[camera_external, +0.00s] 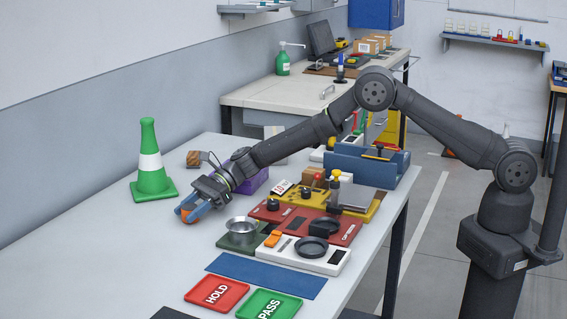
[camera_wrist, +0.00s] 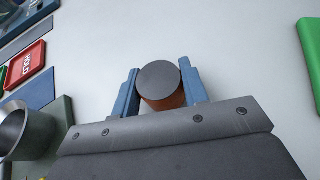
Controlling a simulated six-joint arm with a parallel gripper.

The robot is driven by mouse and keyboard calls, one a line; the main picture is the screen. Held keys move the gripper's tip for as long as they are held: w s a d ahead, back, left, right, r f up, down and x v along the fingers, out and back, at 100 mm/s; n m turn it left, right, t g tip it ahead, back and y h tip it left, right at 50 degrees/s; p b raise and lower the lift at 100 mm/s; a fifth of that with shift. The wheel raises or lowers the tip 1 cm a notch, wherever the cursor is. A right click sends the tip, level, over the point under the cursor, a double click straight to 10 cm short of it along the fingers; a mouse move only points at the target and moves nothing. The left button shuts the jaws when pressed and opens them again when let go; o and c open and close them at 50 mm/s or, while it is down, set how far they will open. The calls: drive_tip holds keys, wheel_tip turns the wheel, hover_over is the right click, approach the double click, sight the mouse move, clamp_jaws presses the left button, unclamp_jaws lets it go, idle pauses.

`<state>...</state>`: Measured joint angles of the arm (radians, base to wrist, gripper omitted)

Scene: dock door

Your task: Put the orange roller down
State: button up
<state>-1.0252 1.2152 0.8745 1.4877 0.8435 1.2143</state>
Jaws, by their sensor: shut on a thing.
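My gripper (camera_external: 190,209) is low over the left part of the white table, with its blue fingers shut on the orange roller (camera_external: 188,216). In the wrist view the roller (camera_wrist: 166,97) sits between the two blue fingers of my gripper (camera_wrist: 161,90), its dark grey round end facing the camera and its orange side showing below. I cannot tell whether the roller touches the table.
A green cone (camera_external: 151,167) with a white band stands behind and left of my gripper. A metal bowl (camera_external: 240,231) on a green base is to the right. Red HOLD (camera_external: 217,293) and green PASS (camera_external: 268,305) trays lie at the front. The table (camera_external: 120,250) is clear at left.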

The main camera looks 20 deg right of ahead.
drive_tip(key=o, duration=1.1)
drive_tip(key=shift+o, duration=0.2)
drive_tip(key=shift+r, duration=0.15)
drive_tip(key=v, duration=1.2)
drive_tip(key=shift+w, duration=0.1)
